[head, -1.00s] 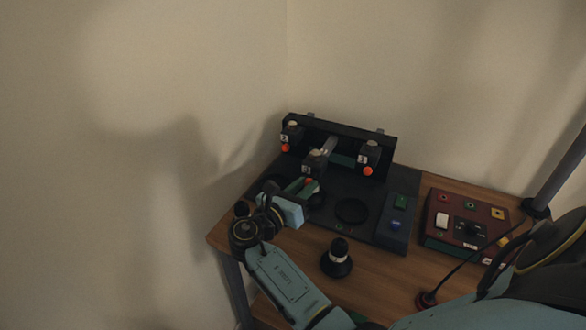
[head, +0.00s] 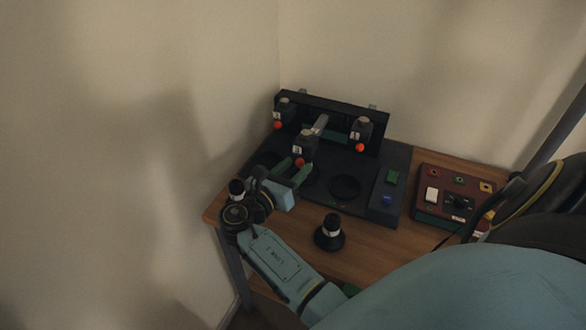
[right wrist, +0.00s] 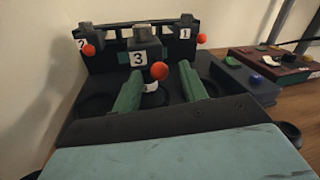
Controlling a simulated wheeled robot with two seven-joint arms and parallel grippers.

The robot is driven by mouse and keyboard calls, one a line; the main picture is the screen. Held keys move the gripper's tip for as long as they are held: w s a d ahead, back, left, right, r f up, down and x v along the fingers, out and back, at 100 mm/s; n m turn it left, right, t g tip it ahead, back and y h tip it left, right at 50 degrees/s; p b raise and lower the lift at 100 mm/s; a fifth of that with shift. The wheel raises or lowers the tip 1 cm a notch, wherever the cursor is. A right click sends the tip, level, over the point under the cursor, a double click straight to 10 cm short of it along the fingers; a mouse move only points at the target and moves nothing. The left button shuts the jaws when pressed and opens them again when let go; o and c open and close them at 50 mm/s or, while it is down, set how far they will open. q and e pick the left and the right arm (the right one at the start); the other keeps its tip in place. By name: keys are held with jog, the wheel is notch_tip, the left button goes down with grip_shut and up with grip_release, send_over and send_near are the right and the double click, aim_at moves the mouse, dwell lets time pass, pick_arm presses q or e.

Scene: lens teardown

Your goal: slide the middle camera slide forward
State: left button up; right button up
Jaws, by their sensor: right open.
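The middle camera slide (head: 306,143), labelled 3 in the right wrist view (right wrist: 144,52), is a dark block with an orange ball (right wrist: 160,71) on its front. It stands farther out from the rack than the slides on either side. My right gripper (head: 294,170) is just in front of it in the head view. In the right wrist view its two green fingers (right wrist: 161,78) are spread apart, with the orange ball showing between them. They hold nothing that I can see; contact with the ball cannot be told. My left gripper is not in view.
Slide 2 (head: 284,110) and slide 1 (head: 361,130) flank the middle one on the black rack. A black lens piece (head: 329,234) stands on the wooden table near my right arm. A red control box (head: 451,194) is at the right. Walls close the back and left.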

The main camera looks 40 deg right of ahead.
jog(key=v, duration=1.3)
jog(key=shift+a, duration=0.25)
